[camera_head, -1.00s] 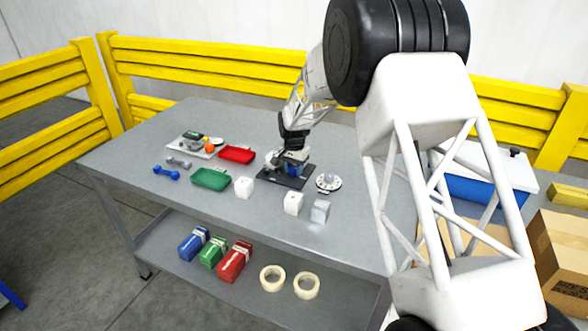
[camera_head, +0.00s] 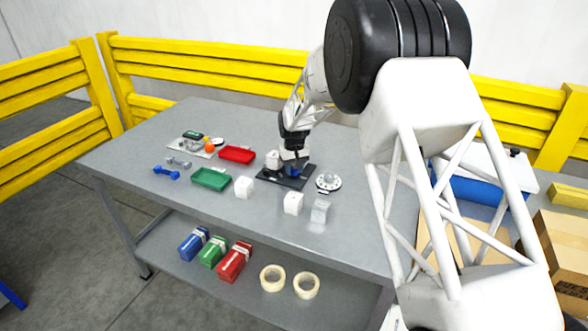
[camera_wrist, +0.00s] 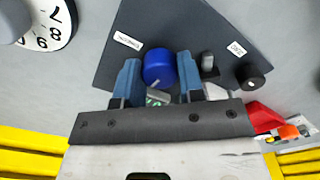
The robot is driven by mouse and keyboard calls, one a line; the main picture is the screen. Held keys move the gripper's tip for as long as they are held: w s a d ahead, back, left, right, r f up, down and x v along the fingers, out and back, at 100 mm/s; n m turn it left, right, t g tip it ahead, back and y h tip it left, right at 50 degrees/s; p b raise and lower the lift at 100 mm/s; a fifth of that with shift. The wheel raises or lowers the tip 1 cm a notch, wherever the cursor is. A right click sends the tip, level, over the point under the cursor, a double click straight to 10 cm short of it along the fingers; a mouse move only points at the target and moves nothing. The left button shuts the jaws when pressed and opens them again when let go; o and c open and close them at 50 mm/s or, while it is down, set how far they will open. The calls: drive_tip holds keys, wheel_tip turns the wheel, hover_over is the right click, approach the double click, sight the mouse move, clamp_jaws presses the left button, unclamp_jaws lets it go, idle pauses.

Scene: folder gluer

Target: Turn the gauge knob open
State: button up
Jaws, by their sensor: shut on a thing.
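A dark panel (camera_wrist: 215,30) lies on the table with a blue round knob (camera_wrist: 158,67), a small black knob (camera_wrist: 252,77), a grey lever-like part (camera_wrist: 208,62) and two white labels too small to read. The panel (camera_head: 270,177) also shows in the head view, mostly under my gripper. My gripper (camera_wrist: 159,80) has its two blue fingers on either side of the blue knob and is shut on it. In the head view my gripper (camera_head: 293,170) points down over the panel. A green and grey bit shows between the fingers, partly hidden. The knob's pointer is not visible.
A white numbered dial (camera_head: 328,182) stands right of the panel. White cubes (camera_head: 293,203) sit in front. The table's back left is clear.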

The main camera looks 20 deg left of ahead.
sight(294, 169)
drive_tip(key=shift+n, duration=0.3)
drive_tip(key=o, duration=0.9)
drive_tip(key=shift+r, duration=3.9)
